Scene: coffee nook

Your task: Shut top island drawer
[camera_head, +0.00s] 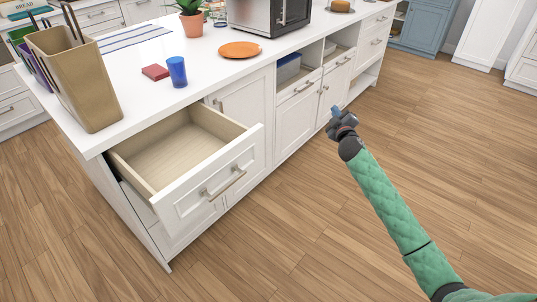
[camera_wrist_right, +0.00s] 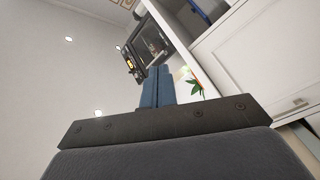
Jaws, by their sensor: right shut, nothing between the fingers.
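The top island drawer (camera_head: 204,203) is pulled out at the near left end of the white island, and its wooden inside (camera_head: 180,154) looks empty. A metal bar handle (camera_head: 226,183) crosses its white front. My right gripper (camera_head: 336,111) is shut and empty in front of the island's cabinet doors, to the right of the drawer and well apart from it. Its shut fingers also show in the right wrist view (camera_wrist_right: 157,87). My left gripper is not in view.
The countertop holds a tan utensil bin (camera_head: 88,80), a blue cup (camera_head: 177,72), a red block (camera_head: 155,72), an orange plate (camera_head: 239,49), a potted plant (camera_head: 192,22) and a microwave (camera_head: 262,14). Wood floor (camera_head: 300,240) in front of the drawer is clear.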

